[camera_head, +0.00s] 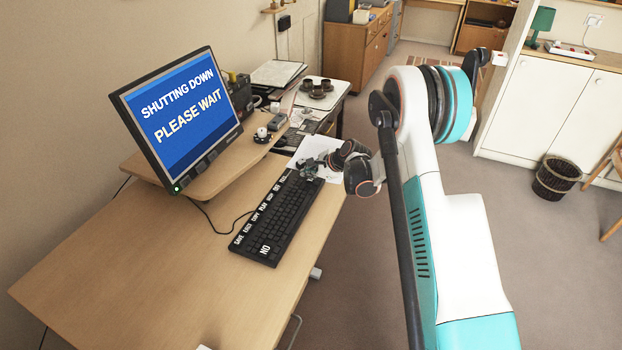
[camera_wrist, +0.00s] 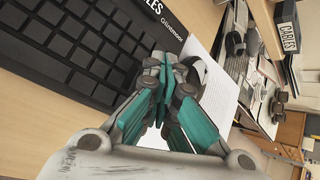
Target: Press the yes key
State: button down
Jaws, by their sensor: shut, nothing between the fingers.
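A black keyboard (camera_head: 284,214) lies on the desk in front of the monitor. A key labelled NO (camera_head: 265,249) is at its near end, and a row of labelled keys runs along its left side. I cannot make out a yes key; the far end of the keyboard is partly covered by my gripper (camera_head: 310,167). In the wrist view, the keyboard (camera_wrist: 92,45) fills the upper left and my gripper (camera_wrist: 163,64) is shut and empty at its edge. I cannot tell whether the fingertips touch a key. The monitor (camera_head: 181,117) reads "SHUTTING DOWN PLEASE WAIT" on blue.
White paper (camera_head: 327,149) lies just beyond the keyboard's far end, partly under my gripper. A wooden monitor shelf (camera_head: 221,167) stands left of the keyboard. A tray with dark cups (camera_head: 316,90) is farther back. The near desk surface (camera_head: 150,260) is clear.

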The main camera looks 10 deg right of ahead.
aim_at(310, 180)
jog(key=shift+r, duration=0.1)
jog(key=shift+r+p, duration=0.35)
jog(key=shift+r, duration=0.45)
jog(key=shift+r, duration=0.1)
jog(key=shift+r+p, duration=1.1)
jog(key=shift+r, duration=1.3)
